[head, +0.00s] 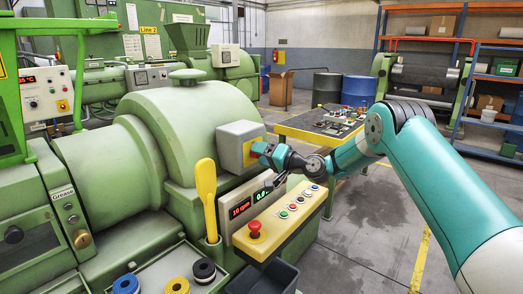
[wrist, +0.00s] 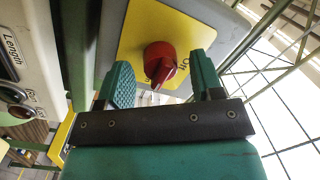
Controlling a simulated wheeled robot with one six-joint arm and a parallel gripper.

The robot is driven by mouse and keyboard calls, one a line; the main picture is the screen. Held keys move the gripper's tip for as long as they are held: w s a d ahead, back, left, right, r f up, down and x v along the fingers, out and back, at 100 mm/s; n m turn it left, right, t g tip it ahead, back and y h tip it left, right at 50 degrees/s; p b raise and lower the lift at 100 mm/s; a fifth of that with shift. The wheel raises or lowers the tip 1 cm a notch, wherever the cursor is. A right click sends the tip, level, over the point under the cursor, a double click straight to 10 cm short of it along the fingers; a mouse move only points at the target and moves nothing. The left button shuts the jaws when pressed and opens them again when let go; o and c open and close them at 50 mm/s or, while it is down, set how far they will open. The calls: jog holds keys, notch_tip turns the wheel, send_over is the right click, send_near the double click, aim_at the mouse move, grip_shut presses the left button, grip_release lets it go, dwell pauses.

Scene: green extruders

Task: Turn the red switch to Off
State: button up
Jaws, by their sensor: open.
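The red switch (wrist: 160,60) is a round knob with a raised grip on a yellow plate (wrist: 143,25), in the wrist view. Its grip points downward in that view. Dark lettering beside it is partly covered and hard to read. My gripper (wrist: 162,80) is open, with one teal finger to the left of the switch and one to the right. Gaps show between fingers and knob, and I see no contact. In the head view my gripper (head: 259,151) is at the yellow front of a grey box (head: 234,141) on the green extruder, and the switch is hidden there.
Below the box, a yellow control panel (head: 287,222) with a red mushroom button (head: 254,228) juts out. A yellow lever (head: 206,191) stands to its left. A table (head: 322,131) with small parts is behind my arm. The floor at right is clear.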

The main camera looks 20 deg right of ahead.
jog(key=shift+w+a, duration=0.15)
jog(key=shift+a, duration=0.05)
jog(key=c, duration=0.9)
